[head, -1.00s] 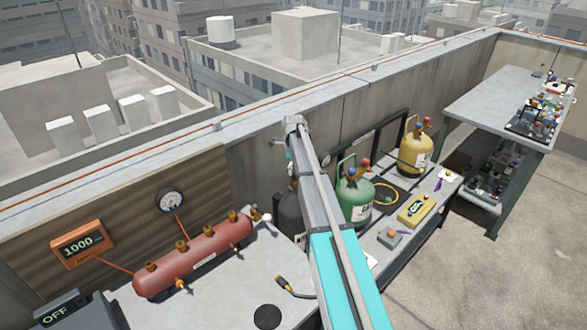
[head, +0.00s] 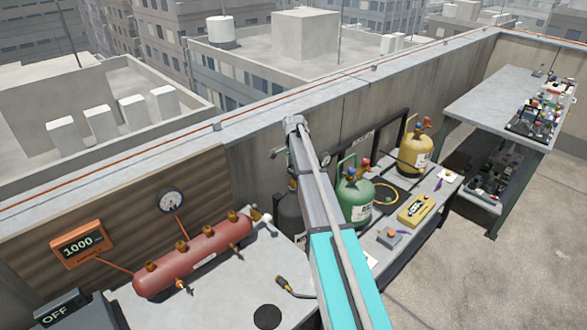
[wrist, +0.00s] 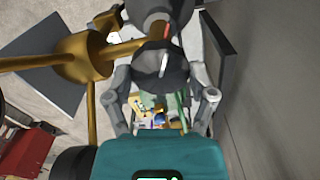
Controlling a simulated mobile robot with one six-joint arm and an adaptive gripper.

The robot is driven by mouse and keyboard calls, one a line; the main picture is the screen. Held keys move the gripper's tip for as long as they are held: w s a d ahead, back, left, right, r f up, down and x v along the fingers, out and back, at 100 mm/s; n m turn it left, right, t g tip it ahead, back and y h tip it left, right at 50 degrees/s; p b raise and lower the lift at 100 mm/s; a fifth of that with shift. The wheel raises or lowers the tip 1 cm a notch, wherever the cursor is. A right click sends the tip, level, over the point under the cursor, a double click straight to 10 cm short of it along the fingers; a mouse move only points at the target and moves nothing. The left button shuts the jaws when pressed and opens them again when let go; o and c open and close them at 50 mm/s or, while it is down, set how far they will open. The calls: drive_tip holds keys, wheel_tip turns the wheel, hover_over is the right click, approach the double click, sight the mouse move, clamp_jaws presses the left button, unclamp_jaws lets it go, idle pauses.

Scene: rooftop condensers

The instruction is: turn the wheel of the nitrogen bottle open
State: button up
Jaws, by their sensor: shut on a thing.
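The dark grey nitrogen bottle (head: 289,212) stands by the parapet wall, partly hidden behind my arm. In the wrist view its dark round wheel (wrist: 172,78) sits between the two grey fingers of my gripper (wrist: 160,88), one on each side. My gripper is shut on the wheel. A pale mark and a red mark show near the wheel. A brass valve body (wrist: 85,55) with pipes lies just left of the wheel. In the head view my arm hides the wheel and fingertips.
A red manifold tank (head: 195,258) with brass fittings lies on the bench to the left. A green bottle (head: 355,205) and a yellow bottle (head: 415,153) stand to the right. The wall (wrist: 265,90) runs close on the wrist view's right.

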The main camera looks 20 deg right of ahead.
drive_tip(key=n, duration=0.5)
drive_tip(key=shift+s+a+n, duration=0.1)
drive_tip(key=shift+s+n, duration=0.05)
drive_tip(key=shift+n, duration=0.15)
drive_tip(key=n, duration=0.4)
drive_tip(key=shift+n, duration=0.3)
drive_tip(key=o, duration=1.1)
drive_tip(key=shift+c, duration=0.2)
